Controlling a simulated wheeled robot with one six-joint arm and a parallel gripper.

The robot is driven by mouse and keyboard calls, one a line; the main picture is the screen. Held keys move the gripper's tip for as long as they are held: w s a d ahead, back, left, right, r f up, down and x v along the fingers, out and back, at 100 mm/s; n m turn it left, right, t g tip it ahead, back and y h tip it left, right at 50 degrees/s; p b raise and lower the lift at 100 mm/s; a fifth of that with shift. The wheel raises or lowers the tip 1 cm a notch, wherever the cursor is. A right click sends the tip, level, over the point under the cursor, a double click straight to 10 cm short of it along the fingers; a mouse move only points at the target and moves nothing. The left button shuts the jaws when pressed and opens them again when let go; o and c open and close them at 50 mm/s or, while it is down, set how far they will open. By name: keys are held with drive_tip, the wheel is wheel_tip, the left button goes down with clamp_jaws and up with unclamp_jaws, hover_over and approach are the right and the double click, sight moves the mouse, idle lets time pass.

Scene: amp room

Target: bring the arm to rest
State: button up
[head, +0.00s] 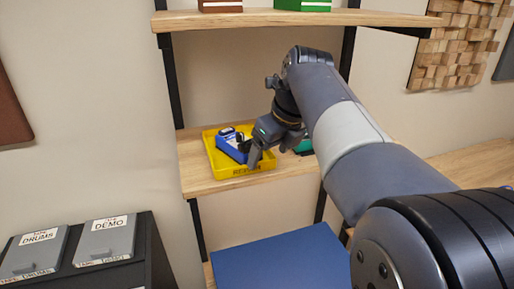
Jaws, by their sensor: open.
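My arm reaches from the lower right toward the middle wooden shelf. My gripper (270,160) is open, over the right part of a yellow tray (225,172). A blue object (231,150) with a dark and white top lies in the tray, just left of the gripper. I see no object between the fingers, though the view there is small. Whether the fingers touch the tray or the blue object cannot be told.
A green item (304,146) is partly hidden behind my arm on the shelf (205,186). The upper shelf (240,19) holds red and green boxes. A blue flat-topped thing (280,262) is below.

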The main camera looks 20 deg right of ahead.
sight(238, 133)
drive_tip(key=shift+s+d, duration=0.2)
drive_tip(key=shift+s, duration=0.3)
drive_tip(key=w+a+p, duration=0.1)
drive_tip(key=w, duration=0.3)
drive_tip(key=w+a+p, duration=0.1)
drive_tip(key=w+a, duration=0.1)
drive_tip(key=w, duration=0.2)
drive_tip(key=w+a+p, duration=0.1)
drive_tip(key=w+p, duration=0.1)
drive_tip(key=w, duration=0.1)
drive_tip(key=shift+w+a+f, duration=0.2)
drive_tip(key=shift+w+a, duration=0.2)
drive_tip(key=shift+s+r, duration=0.2)
drive_tip(key=shift+r, duration=0.25)
